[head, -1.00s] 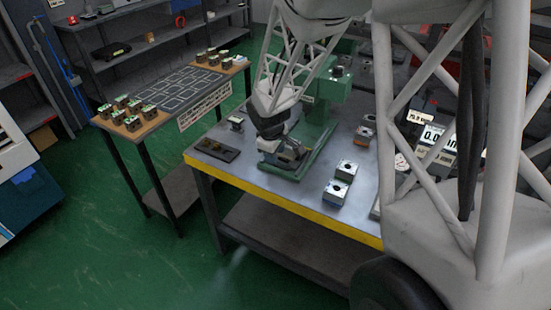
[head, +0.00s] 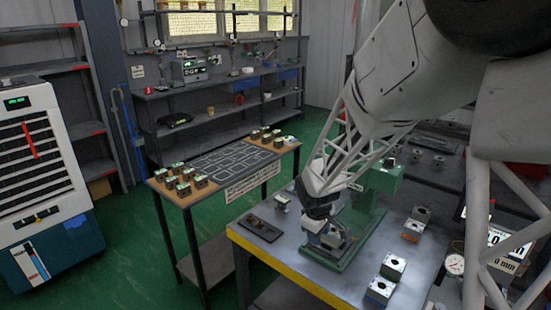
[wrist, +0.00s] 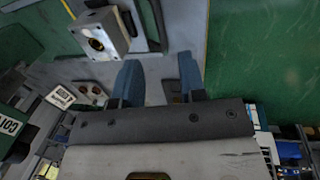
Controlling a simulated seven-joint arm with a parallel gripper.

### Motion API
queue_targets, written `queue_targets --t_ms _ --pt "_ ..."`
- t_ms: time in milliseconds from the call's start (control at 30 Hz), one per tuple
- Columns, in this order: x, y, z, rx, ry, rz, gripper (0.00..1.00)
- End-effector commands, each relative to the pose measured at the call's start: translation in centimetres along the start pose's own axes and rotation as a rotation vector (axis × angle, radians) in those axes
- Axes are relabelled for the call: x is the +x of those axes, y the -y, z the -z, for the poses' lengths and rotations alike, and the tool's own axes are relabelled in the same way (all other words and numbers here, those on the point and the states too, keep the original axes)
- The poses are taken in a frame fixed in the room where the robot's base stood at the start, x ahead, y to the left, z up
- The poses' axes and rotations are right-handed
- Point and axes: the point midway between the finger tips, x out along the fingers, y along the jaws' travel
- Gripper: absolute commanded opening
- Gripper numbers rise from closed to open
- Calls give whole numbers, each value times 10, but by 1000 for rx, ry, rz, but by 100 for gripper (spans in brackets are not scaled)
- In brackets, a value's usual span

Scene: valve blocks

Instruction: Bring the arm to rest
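My gripper (head: 328,236) hangs low over the front of the green fixture (head: 375,190) on the steel workbench (head: 285,262). In the head view its fingers are too small and dark to make out well. My arm reaches down from the upper right of the head view.
Valve blocks stand on the bench to the right (head: 392,266), with another pair behind (head: 415,225). A dark plate (head: 260,229) lies at left. A side table (head: 225,168) holds several blocks at both ends. Green floor lies open at left.

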Motion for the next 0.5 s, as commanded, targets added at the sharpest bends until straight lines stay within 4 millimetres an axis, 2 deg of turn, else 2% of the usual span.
queue_targets --t_ms 233,500 --pt "-25 7 -14 55 -10 -4 38" --pt "-74 28 -46 185 -29 -4 38"
